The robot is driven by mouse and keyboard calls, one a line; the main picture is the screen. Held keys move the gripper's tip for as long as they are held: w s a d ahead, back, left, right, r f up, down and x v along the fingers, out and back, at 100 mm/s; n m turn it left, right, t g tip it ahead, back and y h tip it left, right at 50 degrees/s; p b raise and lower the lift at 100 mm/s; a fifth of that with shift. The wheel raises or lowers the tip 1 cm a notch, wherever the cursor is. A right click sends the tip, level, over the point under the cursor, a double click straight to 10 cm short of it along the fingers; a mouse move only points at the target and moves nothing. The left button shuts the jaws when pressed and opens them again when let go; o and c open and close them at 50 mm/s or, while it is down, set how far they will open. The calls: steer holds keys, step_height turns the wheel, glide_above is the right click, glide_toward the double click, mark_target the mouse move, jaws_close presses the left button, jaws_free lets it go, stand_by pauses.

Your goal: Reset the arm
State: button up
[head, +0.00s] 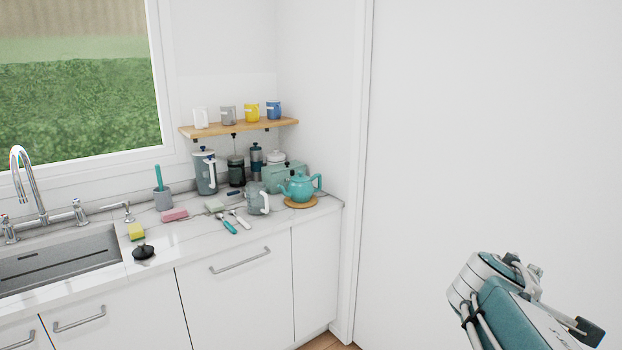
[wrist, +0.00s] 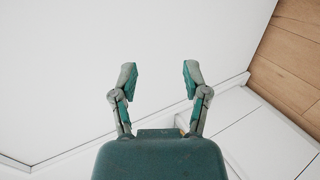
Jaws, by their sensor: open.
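My gripper (wrist: 158,78) is open and empty in the wrist view, its two teal-and-grey fingers spread apart in front of a white wall. In the head view my arm is at the lower right, in front of the white wall and away from the counter. The fingers are not clearly seen in the head view. Nothing is between or touching the fingers in the wrist view.
A wooden shelf (head: 238,129) holds several mugs. Wood floor (wrist: 292,60) shows at right in the wrist view.

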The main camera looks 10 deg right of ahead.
steer(key=s+a+f+m+y, duration=0.1)
steer(key=a+f+y, duration=0.2)
steer(key=a, duration=0.6)
steer(key=s+a+f+m+y, duration=0.1)
steer(key=a+f+y, duration=0.3)
steer(key=a, duration=0.5)
steer(key=s+a+f+m+t+y, duration=0.1)
steer(key=a+f+m+y, duration=0.1)
steer(key=a, duration=0.8)
steer(key=f+y, duration=0.1)
steer(key=y, duration=0.1)
steer(key=shift+s+f+y, duration=0.35)
steer(key=shift+y, duration=0.05)
stand_by(0.6)
